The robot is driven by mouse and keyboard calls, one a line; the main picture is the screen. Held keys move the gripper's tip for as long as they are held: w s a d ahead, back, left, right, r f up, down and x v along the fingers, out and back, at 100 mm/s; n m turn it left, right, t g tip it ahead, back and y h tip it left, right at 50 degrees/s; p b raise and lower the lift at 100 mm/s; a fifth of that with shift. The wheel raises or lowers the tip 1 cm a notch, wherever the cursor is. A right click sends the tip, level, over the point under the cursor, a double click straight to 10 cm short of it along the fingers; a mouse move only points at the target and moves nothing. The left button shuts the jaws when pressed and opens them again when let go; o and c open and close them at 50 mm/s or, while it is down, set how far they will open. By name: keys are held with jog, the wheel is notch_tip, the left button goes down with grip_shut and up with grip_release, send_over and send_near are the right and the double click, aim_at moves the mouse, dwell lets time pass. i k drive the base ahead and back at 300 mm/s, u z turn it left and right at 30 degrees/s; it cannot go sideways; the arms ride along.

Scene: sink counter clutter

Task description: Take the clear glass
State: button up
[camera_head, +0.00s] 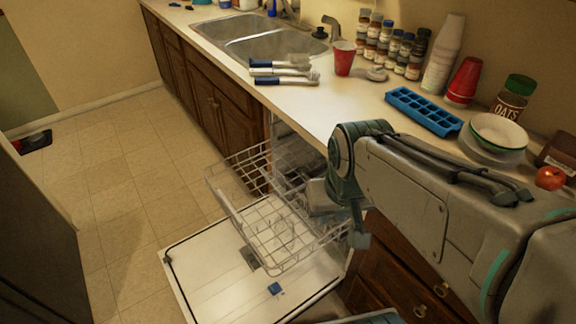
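A faint, see-through shape (283,232) shows in the pulled-out dishwasher rack (232,200); it looks like a clear glass, but its outline is hard to make out against the wires. My arm reaches in from the right over the counter and bends down at its front edge. My gripper (343,222) hangs beside the right side of the rack, to the right of the faint shape and apart from it in the picture. Its fingers are partly hidden and too small to tell open from shut.
The dishwasher door (215,280) lies open below the rack. On the counter are a red cup (343,58), blue-handled brushes (283,70), a blue ice tray (423,111), several spice jars (388,45), stacked bowls (497,132) and an apple (549,178).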

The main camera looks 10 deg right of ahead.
aim_at(283, 226)
jog(key=k, duration=0.5)
jog(key=z, duration=3.25)
jog(key=k, duration=1.4)
jog(key=u, duration=0.9)
